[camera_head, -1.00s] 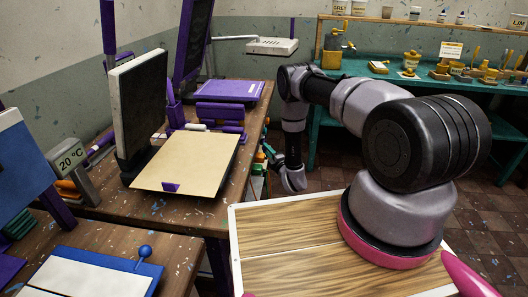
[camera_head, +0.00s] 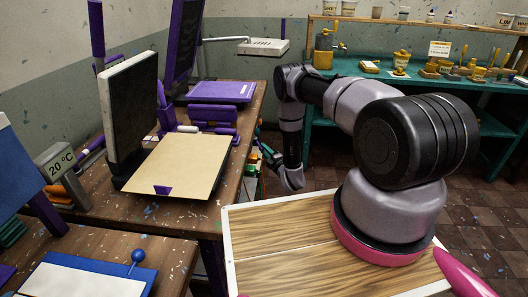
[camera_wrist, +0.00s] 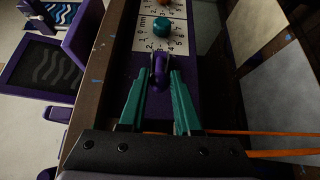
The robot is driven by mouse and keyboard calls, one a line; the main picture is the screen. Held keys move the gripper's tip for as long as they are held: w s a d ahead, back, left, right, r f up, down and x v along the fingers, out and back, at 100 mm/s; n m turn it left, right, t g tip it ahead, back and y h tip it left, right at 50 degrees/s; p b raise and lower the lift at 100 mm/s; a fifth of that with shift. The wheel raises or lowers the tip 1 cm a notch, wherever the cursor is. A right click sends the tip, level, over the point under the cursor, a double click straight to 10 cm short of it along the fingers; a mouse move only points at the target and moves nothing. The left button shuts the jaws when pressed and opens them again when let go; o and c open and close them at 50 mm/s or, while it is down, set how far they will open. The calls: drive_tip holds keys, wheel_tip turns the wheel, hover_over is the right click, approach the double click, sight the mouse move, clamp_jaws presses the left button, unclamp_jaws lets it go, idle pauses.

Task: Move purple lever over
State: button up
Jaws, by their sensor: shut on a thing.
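The purple lever (camera_wrist: 158,70) shows in the wrist view as a short rounded purple piece on a purple panel at the side of the table. My gripper (camera_wrist: 160,80) has two green fingers, and their tips close on the lever from both sides. In the head view my gripper (camera_head: 267,154) is low beside the right edge of the wooden table. The lever cannot be made out there.
A white scale marked mm with a teal knob (camera_wrist: 163,27) lies just beyond the lever. The wooden table (camera_head: 226,184) holds a cream board (camera_head: 180,165) and a dark upright screen (camera_head: 133,112). A teal workbench (camera_head: 345,68) stands behind. Tiled floor lies between.

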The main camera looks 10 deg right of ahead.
drive_tip(key=shift+d, duration=0.2)
drive_tip(key=shift+w+d, duration=0.2)
drive_tip(key=shift+d, duration=0.3)
drive_tip(key=shift+w+d, duration=0.15)
drive_tip(key=shift+d, duration=0.3)
clamp_jaws()
drive_tip(key=shift+w+d, duration=0.65)
drive_tip(key=shift+d, duration=0.2)
drive_tip(key=shift+w+d, duration=0.7)
drive_tip(key=shift+d, duration=0.2)
drive_tip(key=o, duration=0.5)
unclamp_jaws()
drive_tip(key=shift+s, duration=0.1)
